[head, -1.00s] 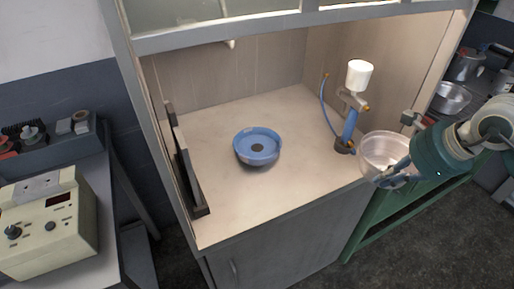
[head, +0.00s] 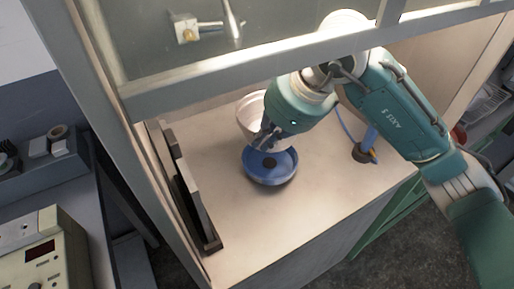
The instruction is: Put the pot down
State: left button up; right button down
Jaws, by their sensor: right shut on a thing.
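The pot (head: 249,112) is a pale metal vessel in the head view, partly hidden behind my right gripper. My right gripper (head: 262,139) is shut on the pot near its rim, over the worktop inside the cabinet. A blue round bowl-like dish (head: 271,178) with a dark centre sits on the worktop just below and in front of the gripper. The pot appears above or behind the blue dish; I cannot tell whether they touch. My left gripper is out of view.
The beige worktop (head: 245,226) is clear in front of the dish. Dark upright panels (head: 190,190) stand at its left edge. A blue-handled spray gun (head: 365,147) stands at the right, partly behind my arm. The cabinet's frame crosses above the gripper.

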jog(key=f, duration=0.2)
jog(key=p, duration=0.2)
send_over(264, 180)
notch_tip(264, 180, down, 4)
notch_tip(264, 180, down, 3)
jog(key=shift+f+p, duration=0.2)
jog(key=shift+p, duration=0.15)
jog(key=shift+f+b, duration=0.25)
jog(key=shift+b, duration=0.1)
jog(key=c, duration=1.9)
grip_release()
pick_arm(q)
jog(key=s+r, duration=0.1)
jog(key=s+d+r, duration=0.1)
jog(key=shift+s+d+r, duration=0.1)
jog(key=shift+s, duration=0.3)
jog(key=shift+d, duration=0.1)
